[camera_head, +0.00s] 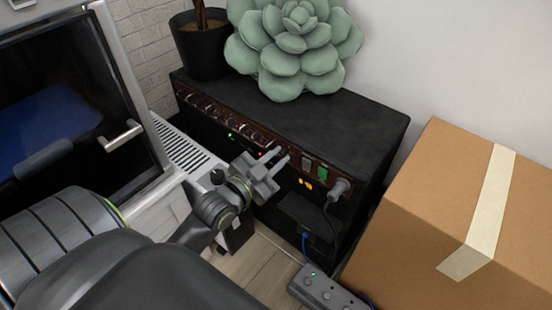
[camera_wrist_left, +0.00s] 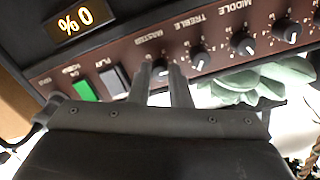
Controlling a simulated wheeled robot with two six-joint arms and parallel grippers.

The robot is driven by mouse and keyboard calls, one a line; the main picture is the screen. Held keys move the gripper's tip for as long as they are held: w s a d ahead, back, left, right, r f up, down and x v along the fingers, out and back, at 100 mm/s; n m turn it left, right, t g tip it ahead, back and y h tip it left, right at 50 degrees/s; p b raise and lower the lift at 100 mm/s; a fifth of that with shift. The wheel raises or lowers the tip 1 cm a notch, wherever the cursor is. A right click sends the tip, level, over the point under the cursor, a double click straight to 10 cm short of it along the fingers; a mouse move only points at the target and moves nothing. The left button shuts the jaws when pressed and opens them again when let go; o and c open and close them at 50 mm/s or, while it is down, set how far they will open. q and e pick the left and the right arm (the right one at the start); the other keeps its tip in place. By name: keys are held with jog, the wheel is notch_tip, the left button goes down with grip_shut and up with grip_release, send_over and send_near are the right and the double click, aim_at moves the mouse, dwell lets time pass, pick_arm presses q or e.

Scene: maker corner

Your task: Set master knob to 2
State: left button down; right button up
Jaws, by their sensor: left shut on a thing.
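A black amplifier (camera_head: 350,122) with a brown front panel stands against the wall. My left gripper (camera_head: 279,158) is at the panel, at the end of the knob row near the switches. In the left wrist view its two fingers (camera_wrist_left: 162,74) are shut on the master knob (camera_wrist_left: 160,69), below the "MASTER" label. The fingers hide most of the knob, and I cannot read its pointer setting. An amber display (camera_wrist_left: 75,19) appears to read 0 %, turned over in this view. My right gripper is not in view.
Treble (camera_wrist_left: 200,60) and middle (camera_wrist_left: 243,43) knobs sit beside the master knob. A green switch (camera_head: 322,173) and a plug with its cable (camera_head: 339,188) are on the panel. A cardboard box (camera_head: 420,190) stands right; a power strip (camera_head: 325,290) lies in front.

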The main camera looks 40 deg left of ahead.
pick_arm(q)
jog(key=c, duration=1.3)
grip_release()
jog(key=shift+c, duration=0.2)
jog(key=shift+s, duration=0.6)
jog(key=s+a, duration=0.1)
jog(key=s, duration=1.5)
jog(key=shift+a+r, duration=0.25)
jog(key=shift+a, duration=0.1)
jog(key=shift+s, duration=0.1)
